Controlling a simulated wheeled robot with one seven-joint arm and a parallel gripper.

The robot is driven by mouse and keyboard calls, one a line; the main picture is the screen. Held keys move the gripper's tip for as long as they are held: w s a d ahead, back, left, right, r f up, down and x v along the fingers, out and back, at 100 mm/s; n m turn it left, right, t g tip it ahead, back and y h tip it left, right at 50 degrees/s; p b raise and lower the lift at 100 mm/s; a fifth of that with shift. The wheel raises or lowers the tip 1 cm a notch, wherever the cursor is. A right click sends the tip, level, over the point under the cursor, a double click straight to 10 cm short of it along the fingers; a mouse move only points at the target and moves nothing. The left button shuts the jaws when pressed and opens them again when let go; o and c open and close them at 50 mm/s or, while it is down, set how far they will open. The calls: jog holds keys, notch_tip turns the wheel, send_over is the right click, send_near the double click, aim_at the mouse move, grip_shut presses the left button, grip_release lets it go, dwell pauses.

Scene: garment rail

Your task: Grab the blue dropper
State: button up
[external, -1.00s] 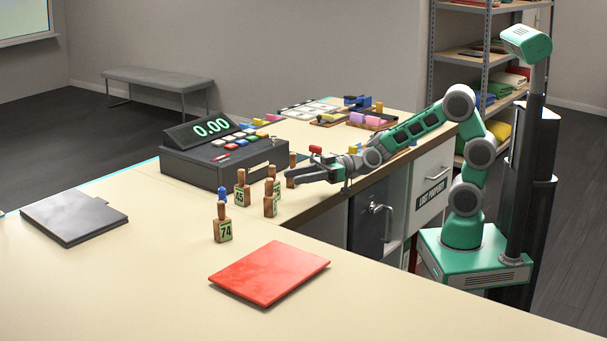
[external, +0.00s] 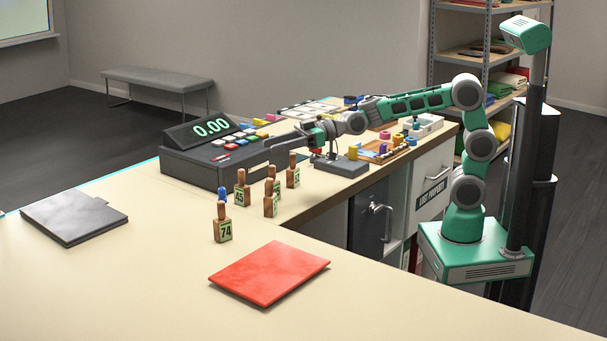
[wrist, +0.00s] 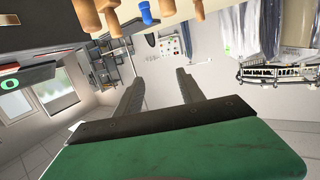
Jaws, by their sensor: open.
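A small blue piece that looks like the blue dropper (external: 222,194) shows just above the numbered wooden block marked 74 (external: 222,229), whose top partly hides it. In the wrist view the blue piece (wrist: 148,12) is at the top edge, among wooden block handles. My gripper (external: 268,146) is above the counter, close to the register's right side. It is up and to the right of the blue piece and apart from it. In the wrist view my gripper (wrist: 157,84) has its two fingers spread with nothing between them.
Several wooden blocks with number tags (external: 270,205) stand between my gripper and the blue piece. A cash register (external: 215,160) stands behind them. A small dark stand (external: 341,165) is under my wrist. A red folder (external: 268,273) lies in front; the counter around it is clear.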

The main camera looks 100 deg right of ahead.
aim_at(225, 193)
jog(key=w+a+m+g+h+p, duration=0.25)
jog(key=w+h+p, duration=0.35)
jog(key=w, duration=0.4)
jog(key=a+r+m+g+h+p, duration=0.1)
jog(key=a+m+g+h+p, duration=0.1)
jog(key=a+m+h+p, duration=0.5)
jog(key=shift+y, duration=0.5)
jog(key=f, duration=0.7)
jog(key=d+f, duration=0.1)
jog(key=f, duration=0.3)
jog(key=shift+w+f, duration=0.15)
jog(key=p+x, duration=0.1)
jog(key=x, duration=0.1)
jog(key=p+x, duration=0.1)
jog(key=x, duration=0.1)
jog(key=r+p+x, duration=0.1)
jog(key=p+x, duration=0.1)
jog(key=x, duration=0.1)
jog(key=shift+d, duration=0.35)
jog(key=shift+w+d+f+t, duration=0.1)
jog(key=shift+w+f+t, duration=0.1)
jog(key=shift+w+t, duration=0.05)
jog(key=shift+c, duration=0.5)
grip_shut()
